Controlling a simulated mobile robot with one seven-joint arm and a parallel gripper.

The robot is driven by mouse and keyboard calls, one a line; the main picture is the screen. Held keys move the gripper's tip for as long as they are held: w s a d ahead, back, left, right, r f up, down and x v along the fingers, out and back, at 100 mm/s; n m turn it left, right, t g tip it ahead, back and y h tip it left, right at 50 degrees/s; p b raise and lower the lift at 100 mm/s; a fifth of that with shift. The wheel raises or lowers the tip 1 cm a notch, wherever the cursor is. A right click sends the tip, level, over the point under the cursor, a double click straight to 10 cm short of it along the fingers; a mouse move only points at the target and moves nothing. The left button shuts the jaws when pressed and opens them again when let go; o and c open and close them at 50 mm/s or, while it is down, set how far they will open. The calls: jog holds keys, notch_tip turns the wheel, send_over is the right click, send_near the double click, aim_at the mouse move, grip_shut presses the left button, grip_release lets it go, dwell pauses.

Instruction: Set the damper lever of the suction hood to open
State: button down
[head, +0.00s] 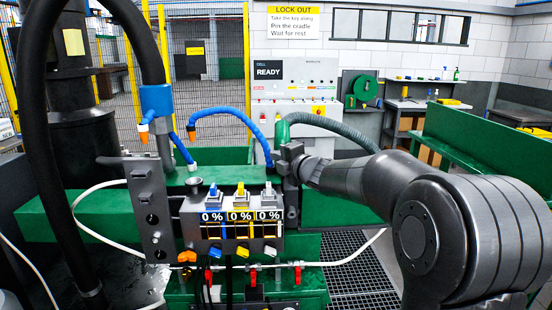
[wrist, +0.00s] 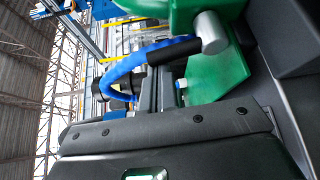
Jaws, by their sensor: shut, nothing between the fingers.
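A green hood piece (head: 283,131) with a grey corrugated hose shows just above my gripper in the head view. It looks like the suction hood. My gripper (head: 284,165) is shut and empty, close to the hood, behind the right end of the valve panel. In the wrist view a green body (wrist: 195,12) fills the top, with a short metal cylinder (wrist: 210,32) in front of it. I cannot make out the damper lever for certain or tell its setting. I cannot tell whether my gripper touches anything.
A blue hose (head: 222,110) arches left of my gripper and also shows close by in the wrist view (wrist: 125,72). A panel with three 0 % displays (head: 240,216) stands front left. A green bench (head: 480,150) is at right. A READY cabinet (head: 290,80) stands behind.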

jog(key=shift+d+r, duration=0.15)
jog(key=shift+d, duration=0.4)
jog(key=f+v, duration=0.1)
jog(key=v, duration=0.9)
jog(key=s+a+f+n+g, duration=0.3)
jog(key=s+a+n+g, duration=0.1)
jog(key=s+n, duration=0.7)
jog(key=s+a+f+n+g, duration=0.3)
jog(key=s+n, duration=0.5)
jog(key=n, duration=0.5)
jog(key=s+d+f+n+g+h, duration=0.1)
jog(key=s+d+f+n+h, duration=0.2)
jog(key=s+n, duration=0.5)
jog(key=s+d+f+n+g+h, duration=0.1)
jog(key=s+d+f+n+h, duration=0.3)
jog(key=n, duration=1)
jog(key=s+d+h, duration=0.1)
jog(key=s+d, duration=0.2)
jog(key=s, duration=0.2)
jog(key=shift+s+d+f+h, duration=0.2)
jog(key=shift+d+f+h, duration=0.05)
jog(key=shift+d+h, duration=0.05)
